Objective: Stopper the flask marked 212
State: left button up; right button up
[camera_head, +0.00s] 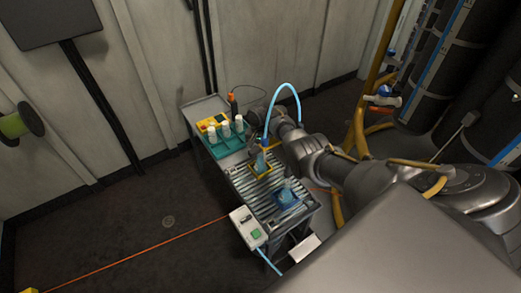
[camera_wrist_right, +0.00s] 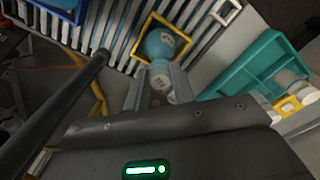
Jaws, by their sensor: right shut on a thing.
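A blue round flask (camera_head: 261,163) stands in a yellow square frame on the slatted top of the bench. It also shows in the right wrist view (camera_wrist_right: 162,43), with a white label too small to read. My right gripper (camera_wrist_right: 160,85) is shut on a pale stopper (camera_wrist_right: 160,82), held at the flask's neck end. I cannot tell whether the stopper touches the neck. A second flask (camera_head: 287,195) stands in a blue frame nearer the front. My left gripper is not in view.
A teal rack (camera_head: 228,143) with several white-topped pieces stands behind the yellow frame, beside a yellow device (camera_head: 211,122). A light-blue hose (camera_head: 284,86) arches over the bench. A white box with a green button (camera_head: 248,228) is at the front left edge. Yellow pipes (camera_head: 357,125) rise at right.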

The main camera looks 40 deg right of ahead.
jog(key=shift+f, duration=0.3)
jog(key=o, duration=1.4)
jog(key=shift+r, duration=0.15)
jog(key=shift+r+p, duration=2.95)
jog(key=shift+p, duration=0.45)
grip_shut()
